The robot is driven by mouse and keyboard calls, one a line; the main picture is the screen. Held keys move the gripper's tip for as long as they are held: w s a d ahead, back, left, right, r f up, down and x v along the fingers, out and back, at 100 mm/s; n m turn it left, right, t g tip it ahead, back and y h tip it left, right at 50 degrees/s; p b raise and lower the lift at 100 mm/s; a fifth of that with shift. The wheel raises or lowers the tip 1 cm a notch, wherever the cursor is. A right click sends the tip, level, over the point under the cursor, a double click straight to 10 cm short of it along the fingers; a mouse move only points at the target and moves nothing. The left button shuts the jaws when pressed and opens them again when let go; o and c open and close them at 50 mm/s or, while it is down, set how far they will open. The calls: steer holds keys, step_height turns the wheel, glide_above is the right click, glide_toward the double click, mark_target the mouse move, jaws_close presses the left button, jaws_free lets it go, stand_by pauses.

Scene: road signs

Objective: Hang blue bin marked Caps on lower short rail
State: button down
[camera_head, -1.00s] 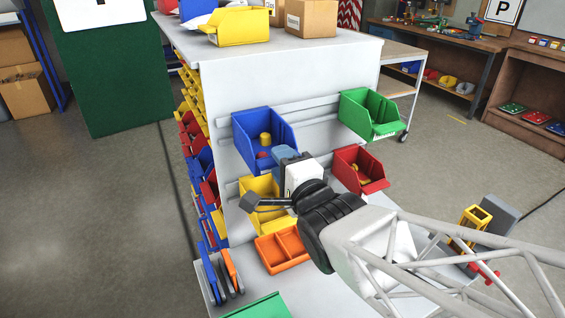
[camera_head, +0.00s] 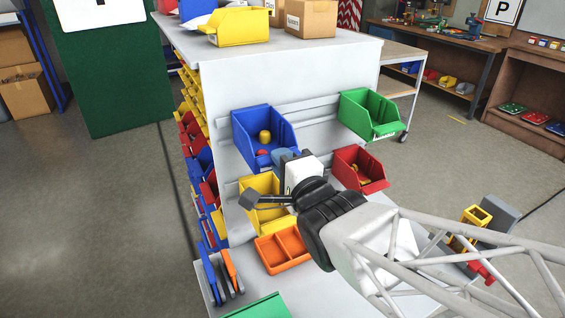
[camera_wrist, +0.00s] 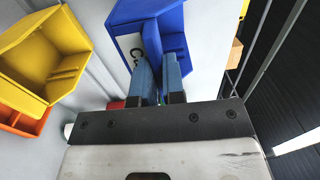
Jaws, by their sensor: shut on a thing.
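The blue bin (camera_head: 253,127) is at the upper left of the grey panel, against the upper rail (camera_head: 312,106); I cannot tell whether it is hooked there. It holds a yellow piece and a red piece. My gripper (camera_head: 286,157) is shut on its front wall. In the wrist view the blue bin (camera_wrist: 158,14) lies between my fingers (camera_wrist: 160,78), with a white label starting "Ca". The lower rail (camera_head: 232,189) is partly hidden by a yellow bin (camera_head: 258,188), a red bin (camera_head: 352,159) and my gripper.
A green bin (camera_head: 368,108) hangs at the upper right. An orange divided tray (camera_head: 282,251) sits on the ledge below, near a rack of blue and orange plates (camera_head: 222,270). A yellow bin (camera_head: 238,27) and cardboard boxes (camera_head: 312,16) stand on top.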

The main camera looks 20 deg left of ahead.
steer(key=shift+r, duration=0.85)
steer(key=shift+s+d, duration=0.1)
stand_by(0.3)
steer(key=r+v, duration=0.1)
steer(key=v, duration=2)
stand_by(1.1)
steer(key=shift+s+d, duration=0.1)
stand_by(0.4)
